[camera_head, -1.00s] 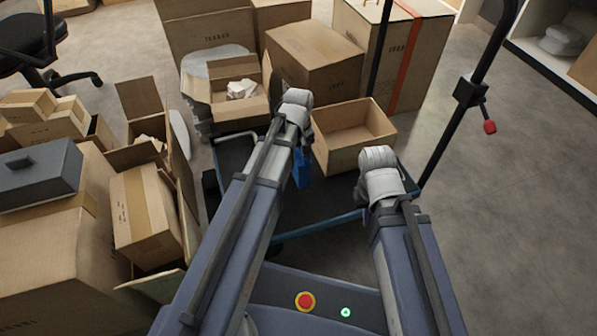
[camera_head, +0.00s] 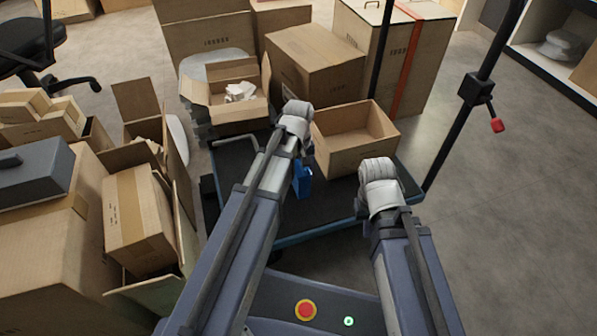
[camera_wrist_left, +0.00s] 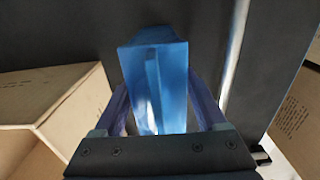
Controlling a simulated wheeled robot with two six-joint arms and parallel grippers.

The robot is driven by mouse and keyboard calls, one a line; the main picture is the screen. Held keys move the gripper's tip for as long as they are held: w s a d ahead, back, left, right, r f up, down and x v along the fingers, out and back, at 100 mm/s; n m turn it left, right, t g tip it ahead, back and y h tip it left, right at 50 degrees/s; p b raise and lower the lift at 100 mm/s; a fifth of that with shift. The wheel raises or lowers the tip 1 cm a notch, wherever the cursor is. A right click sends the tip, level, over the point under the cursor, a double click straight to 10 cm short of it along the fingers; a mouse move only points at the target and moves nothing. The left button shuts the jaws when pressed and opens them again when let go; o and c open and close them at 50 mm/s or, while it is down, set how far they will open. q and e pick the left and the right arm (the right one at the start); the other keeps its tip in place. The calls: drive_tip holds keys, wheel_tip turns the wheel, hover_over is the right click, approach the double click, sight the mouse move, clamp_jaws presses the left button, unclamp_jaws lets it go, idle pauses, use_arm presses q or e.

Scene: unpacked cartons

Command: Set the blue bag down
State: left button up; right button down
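The blue bag (camera_head: 303,181) shows just below the end of my left arm in the head view, over the dark deck of a cart (camera_head: 335,203). In the left wrist view the blue bag (camera_wrist_left: 158,85) stands between the two fingers of my left gripper (camera_wrist_left: 158,85), which press against its sides. Dark deck lies behind it; I cannot tell whether its base touches the deck. My right gripper (camera_head: 379,172) is over the cart's right front edge. Only its pale wrist end shows clearly, and its fingers are hidden.
An open empty carton (camera_head: 352,158) sits on the cart, right of the bag, and also shows in the left wrist view (camera_wrist_left: 75,128). Cartons (camera_head: 140,228) crowd the left. Deck in front of the open carton is clear.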

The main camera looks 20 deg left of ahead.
use_arm(q)
drive_tip(key=shift+o, duration=0.7)
drive_tip(key=shift+r, duration=0.1)
wheel_tip(320, 180, up, 12)
drive_tip(key=p, duration=1.2)
drive_tip(key=shift+r, duration=0.1)
drive_tip(key=s+d+m+y, duration=0.1)
drive_tip(key=s+d+m, duration=0.9)
drive_tip(key=s, duration=0.4)
drive_tip(key=shift+d+m, duration=0.25)
drive_tip(key=shift+m, duration=0.05)
drive_tip(key=shift+s+r, duration=0.1)
drive_tip(key=shift+r, duration=0.05)
